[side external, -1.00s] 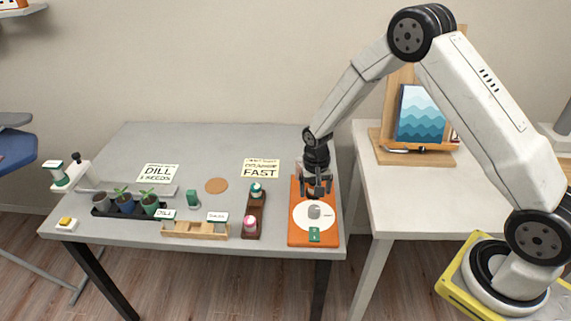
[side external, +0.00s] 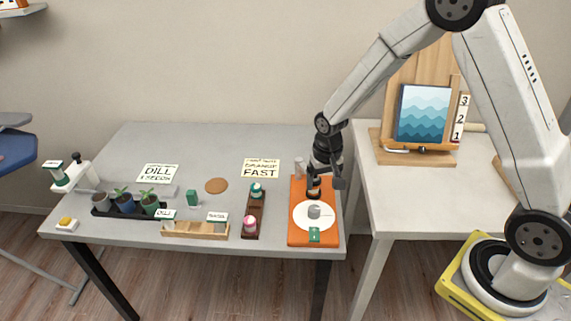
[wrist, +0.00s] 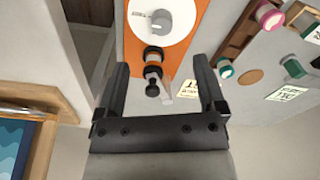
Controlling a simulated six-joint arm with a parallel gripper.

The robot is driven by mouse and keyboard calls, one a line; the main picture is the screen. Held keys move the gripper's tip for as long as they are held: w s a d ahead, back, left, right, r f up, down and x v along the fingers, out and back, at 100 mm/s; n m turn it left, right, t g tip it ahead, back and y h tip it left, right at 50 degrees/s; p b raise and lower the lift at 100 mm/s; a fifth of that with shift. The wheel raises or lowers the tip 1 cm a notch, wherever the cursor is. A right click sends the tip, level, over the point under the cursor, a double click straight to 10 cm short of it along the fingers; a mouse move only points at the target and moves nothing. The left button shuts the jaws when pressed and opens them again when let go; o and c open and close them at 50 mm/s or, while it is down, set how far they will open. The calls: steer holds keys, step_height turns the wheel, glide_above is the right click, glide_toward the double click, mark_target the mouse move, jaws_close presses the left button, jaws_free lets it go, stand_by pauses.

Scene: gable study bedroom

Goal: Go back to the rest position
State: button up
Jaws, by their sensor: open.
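My gripper (side external: 327,180) is above the back part of an orange board (side external: 299,237) at the right end of the grey table. In the wrist view my gripper (wrist: 163,90) is open, with nothing between its fingers. The board carries a white disc (side external: 301,226) with a grey knob (side external: 314,211) on it, and a green tag (side external: 314,235) at its front. A dark-capped item (wrist: 152,70) stands on the board behind the disc. A small clear bottle (side external: 299,168) stands just behind the board.
A wooden easel (side external: 390,148) with a wave picture (side external: 422,113) stands on the white table (side external: 400,195) to the right. Left of the board are a dark wooden rack (side external: 255,205), a light wooden rack (side external: 190,229) and potted seedlings (side external: 124,203). The air above the grey table is largely free.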

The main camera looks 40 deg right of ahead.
steer(key=s+a+r+n+t, duration=0.1)
steer(key=s+r+n, duration=0.1)
steer(key=s+r, duration=0.2)
steer(key=s+a+r+n+t, duration=0.1)
steer(key=s+r+n, duration=0.2)
steer(key=s, duration=0.7)
steer(key=shift+a+r, duration=0.2)
steer(key=shift+r, duration=0.7)
